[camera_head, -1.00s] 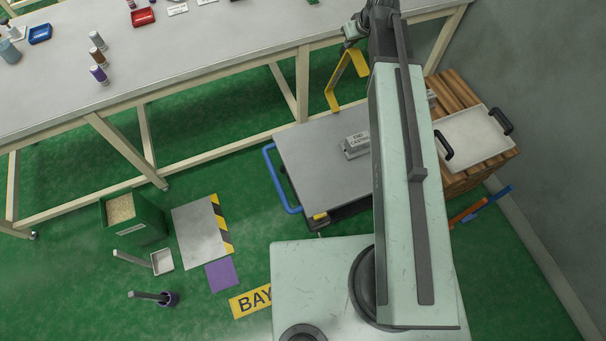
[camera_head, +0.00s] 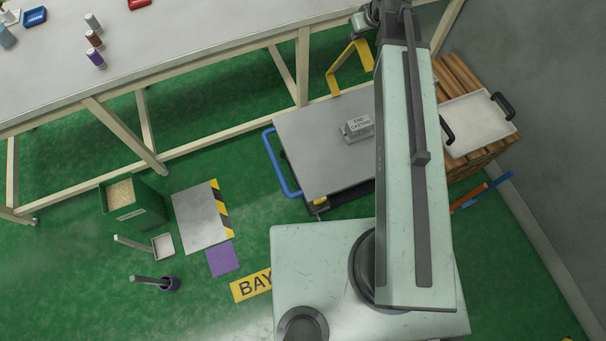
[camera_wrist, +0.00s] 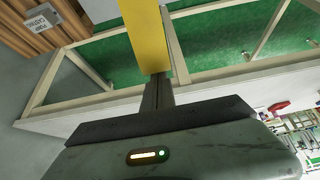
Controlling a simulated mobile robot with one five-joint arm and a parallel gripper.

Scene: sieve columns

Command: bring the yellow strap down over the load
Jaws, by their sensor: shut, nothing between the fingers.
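The yellow strap (camera_head: 343,66) is a bent bar standing raised at the far edge of the grey trolley top (camera_head: 318,158). My arm hides the trolley's right side.
A long workbench (camera_head: 200,55) runs behind the trolley. Wooden slats (camera_head: 455,82) with a white tray (camera_head: 478,122) stand at right, near the wall. A blue handle (camera_head: 279,165) is on the trolley's left. A green bin (camera_head: 133,205) stands on the floor at left.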

